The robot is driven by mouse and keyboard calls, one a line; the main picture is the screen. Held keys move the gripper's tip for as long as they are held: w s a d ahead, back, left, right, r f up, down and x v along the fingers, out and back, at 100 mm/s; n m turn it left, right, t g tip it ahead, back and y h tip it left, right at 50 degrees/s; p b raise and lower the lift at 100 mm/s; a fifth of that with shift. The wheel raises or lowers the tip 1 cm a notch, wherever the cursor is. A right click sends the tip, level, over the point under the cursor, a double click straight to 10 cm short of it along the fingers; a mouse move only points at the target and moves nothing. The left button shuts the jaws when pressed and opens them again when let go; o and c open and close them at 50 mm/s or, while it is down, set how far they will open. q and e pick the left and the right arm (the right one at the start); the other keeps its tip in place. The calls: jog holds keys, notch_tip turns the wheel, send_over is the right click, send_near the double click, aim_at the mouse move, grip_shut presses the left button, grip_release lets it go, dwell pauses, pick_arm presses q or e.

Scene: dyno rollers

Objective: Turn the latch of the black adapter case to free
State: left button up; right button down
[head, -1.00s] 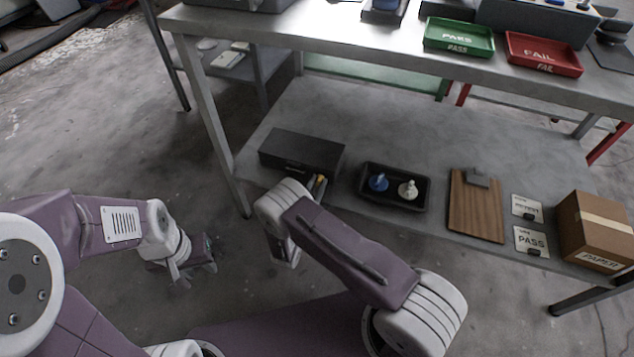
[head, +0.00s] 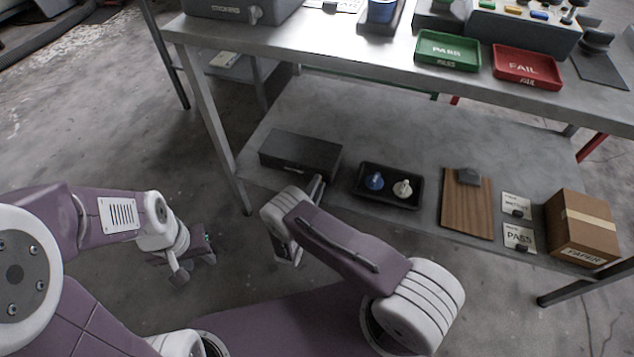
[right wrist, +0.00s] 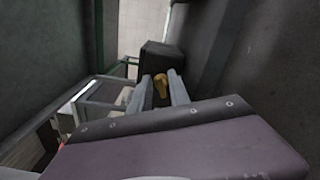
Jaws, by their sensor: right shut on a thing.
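The black adapter case (head: 300,152) lies on the lower shelf, near its left end. Its yellow latch (right wrist: 170,84) shows between the fingers in the right wrist view, with the dark case (right wrist: 160,58) just beyond. My right gripper (head: 316,186) is at the front right of the case and is shut on the latch. In the head view the fingers hide the latch, and its exact angle is hard to tell. My left gripper (head: 194,265) hangs low over the floor at the left, away from the case; its finger gap is unclear.
Right of the case, a black tray (head: 365,200) holds a blue and a white piece. Further right are a clipboard (head: 467,205), cards (head: 519,238) and a cardboard box (head: 582,228). The tabletop (head: 330,45) overhangs the shelf. A table leg (head: 215,125) stands left of the case.

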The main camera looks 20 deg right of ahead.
jog(key=shift+f+m+p, duration=0.15)
jog(key=shift+m+p, duration=0.65)
jog(key=shift+m, duration=1.4)
jog(key=shift+f, duration=0.1)
jog(key=c, duration=1.5)
grip_release()
jog(key=shift+c, duration=0.2)
jog(key=p+v, duration=0.3)
jog(key=v, duration=0.6)
